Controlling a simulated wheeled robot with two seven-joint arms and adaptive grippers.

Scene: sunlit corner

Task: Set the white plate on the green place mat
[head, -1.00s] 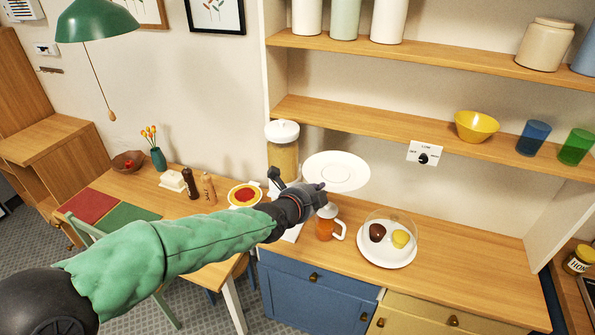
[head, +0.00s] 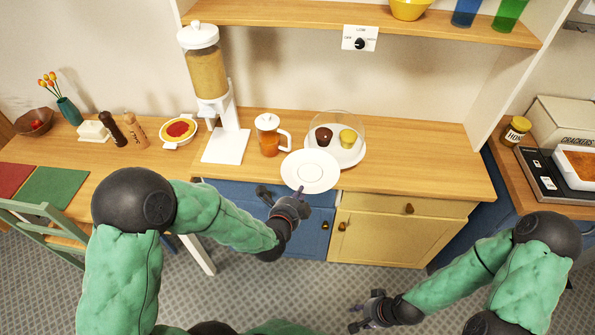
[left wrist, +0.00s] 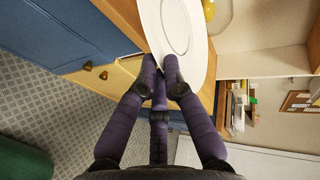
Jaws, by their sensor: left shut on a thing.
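The white plate (head: 311,170) is held by its rim in my left gripper (head: 287,203). In the head view it shows in front of the counter's front edge, overlapping the domed dish. In the left wrist view the plate (left wrist: 178,28) rises from between the fingers of the left gripper (left wrist: 160,75), which are shut on its edge. The green place mat (head: 55,188) lies on the wooden table at the left, beside a red mat, far from the plate. My right gripper (head: 366,312) is low over the floor, empty, its fingers apart.
A glass-domed dish (head: 346,156), an orange-filled jug (head: 268,138) and a cereal dispenser (head: 225,135) stand on the counter. A red-filled dish (head: 179,131), two mills and a butter dish line the table's back. A green chair (head: 45,228) stands before the mats.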

